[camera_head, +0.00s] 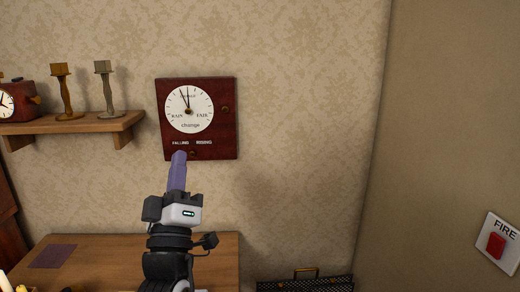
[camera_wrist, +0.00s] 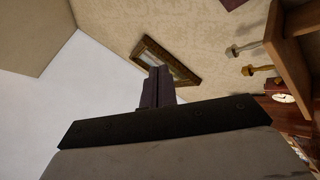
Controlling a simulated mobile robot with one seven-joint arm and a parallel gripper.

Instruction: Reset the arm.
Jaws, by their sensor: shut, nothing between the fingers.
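My gripper (camera_head: 179,158) is raised in front of the wall, with its purple fingers pointing up. The fingertips overlap the lower edge of a dark red barometer (camera_head: 226,128) in the head view; I cannot tell whether they touch it. The barometer has a round white dial with the words rain, change and fair. In the wrist view, my gripper (camera_wrist: 159,72) shows its two fingers together with nothing between them. A corner of the barometer may show at the top of the wrist view.
A wooden shelf (camera_head: 90,124) at left holds two candlesticks (camera_head: 63,95) and a red clock (camera_head: 14,104). Below is a wooden table (camera_head: 105,265) with a purple mat (camera_head: 52,256). A red fire button (camera_head: 495,245) is on the right wall. A gold frame (camera_wrist: 165,60) hangs high.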

